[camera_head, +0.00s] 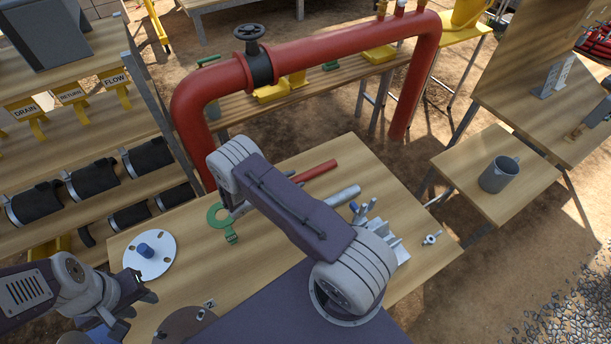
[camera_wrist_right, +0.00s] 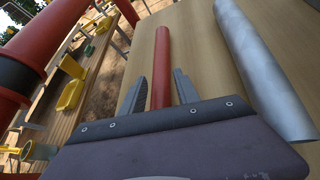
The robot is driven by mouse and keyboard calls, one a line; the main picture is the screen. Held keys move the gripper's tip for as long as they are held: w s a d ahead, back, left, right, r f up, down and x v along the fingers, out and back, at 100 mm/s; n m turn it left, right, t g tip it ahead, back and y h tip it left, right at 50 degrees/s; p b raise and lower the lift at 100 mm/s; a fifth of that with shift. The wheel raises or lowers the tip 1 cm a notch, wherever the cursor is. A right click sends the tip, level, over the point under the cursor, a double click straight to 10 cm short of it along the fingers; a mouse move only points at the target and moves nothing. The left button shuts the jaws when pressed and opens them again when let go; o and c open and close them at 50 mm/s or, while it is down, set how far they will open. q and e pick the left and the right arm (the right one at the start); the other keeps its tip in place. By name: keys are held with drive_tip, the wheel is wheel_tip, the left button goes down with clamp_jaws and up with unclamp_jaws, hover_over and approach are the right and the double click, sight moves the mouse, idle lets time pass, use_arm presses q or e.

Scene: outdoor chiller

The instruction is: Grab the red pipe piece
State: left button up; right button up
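The red pipe piece (camera_head: 318,171) lies on the wooden table, partly hidden by my right arm in the head view. In the right wrist view the red pipe piece (camera_wrist_right: 162,50) runs away from the gripper, with its near end between the fingers. My right gripper (camera_wrist_right: 160,76) is open, with one finger on each side of the pipe and a visible gap to each. In the head view my right gripper is hidden behind my arm. My left gripper (camera_head: 145,290) is at the lower left, beside the white flange disc; its finger opening is unclear.
A grey pipe (camera_wrist_right: 262,70) lies just right of the red piece. The table (camera_head: 330,150) also holds a green ring tool (camera_head: 218,217), a white flange disc (camera_head: 160,262) and grey fittings (camera_head: 392,240). A large red pipe frame (camera_head: 330,48) with a valve stands behind.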

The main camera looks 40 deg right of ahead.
sight(303, 177)
drive_tip(key=shift+w+d+f, duration=0.1)
drive_tip(key=shift+d, duration=0.1)
drive_tip(key=p+x, duration=0.1)
drive_tip(key=x, duration=0.1)
drive_tip(key=p+x, duration=0.1)
drive_tip(key=x, duration=0.1)
drive_tip(key=shift+s, duration=0.2)
drive_tip(key=shift+w+d+f, duration=0.1)
drive_tip(key=shift+d+f, duration=0.15)
drive_tip(key=shift+d, duration=0.1)
drive_tip(key=shift+a, duration=0.1)
clamp_jaws()
idle(0.6)
